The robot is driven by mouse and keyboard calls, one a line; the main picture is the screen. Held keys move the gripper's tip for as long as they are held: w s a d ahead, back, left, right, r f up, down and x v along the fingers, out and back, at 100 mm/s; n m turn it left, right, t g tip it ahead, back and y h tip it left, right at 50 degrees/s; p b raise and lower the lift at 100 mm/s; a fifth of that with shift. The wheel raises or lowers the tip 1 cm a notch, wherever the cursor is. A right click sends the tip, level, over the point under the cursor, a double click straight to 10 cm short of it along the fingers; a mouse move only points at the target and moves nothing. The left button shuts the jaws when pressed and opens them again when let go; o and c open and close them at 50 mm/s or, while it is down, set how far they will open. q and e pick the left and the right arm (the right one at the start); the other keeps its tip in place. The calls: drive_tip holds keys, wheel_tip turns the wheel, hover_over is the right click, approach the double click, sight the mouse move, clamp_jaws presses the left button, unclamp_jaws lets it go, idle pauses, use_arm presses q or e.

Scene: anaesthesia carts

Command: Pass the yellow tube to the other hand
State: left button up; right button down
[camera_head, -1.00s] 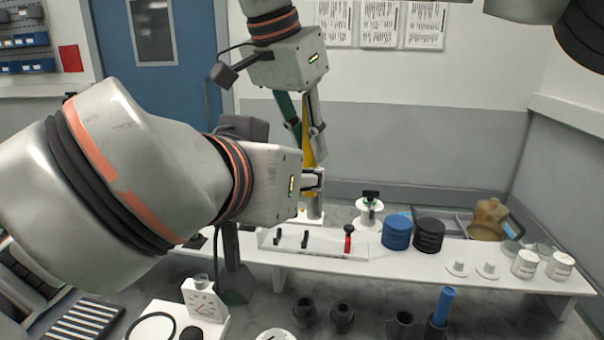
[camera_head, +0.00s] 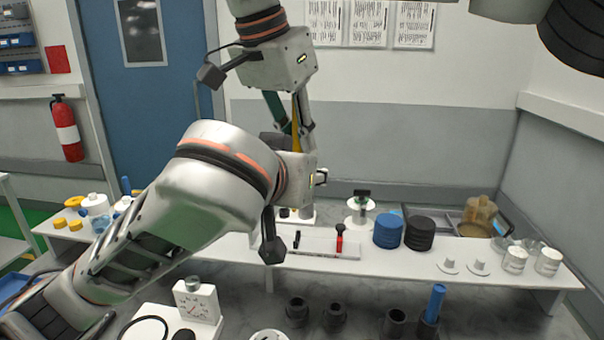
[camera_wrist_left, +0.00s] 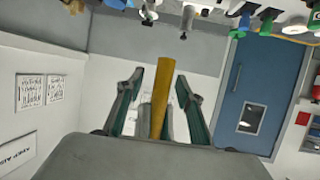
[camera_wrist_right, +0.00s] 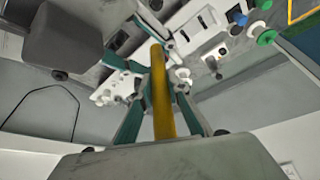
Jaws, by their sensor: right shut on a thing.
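The yellow tube (camera_head: 295,115) stands nearly upright between the fingers of my right gripper (camera_head: 293,130), which hangs from above. The right wrist view shows that gripper (camera_wrist_right: 158,85) shut on the tube (camera_wrist_right: 161,100). In the head view my left gripper hides the tube's lower part; one of its fingertips shows at its right side. In the left wrist view my left gripper (camera_wrist_left: 160,88) is open, and the tube (camera_wrist_left: 165,85) shows between its spread fingers, with clear gaps on both sides. I cannot tell how deep the tube lies between them.
Below the grippers is a white bench (camera_head: 395,270) with a white tray (camera_head: 318,243), blue discs (camera_head: 388,231), black discs (camera_head: 420,233) and white jars. The air above the bench's right part is clear.

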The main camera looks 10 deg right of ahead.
use_arm(q)
drive_tip(key=shift+w+f, duration=0.1)
drive_tip(key=shift+w, duration=0.1)
drive_tip(key=shift+d, duration=0.1)
clamp_jaws()
use_arm(e)
drive_tip(key=c, duration=1.8)
unclamp_jaws()
drive_tip(key=shift+c, duration=0.2)
drive_tip(key=shift+r, duration=0.1)
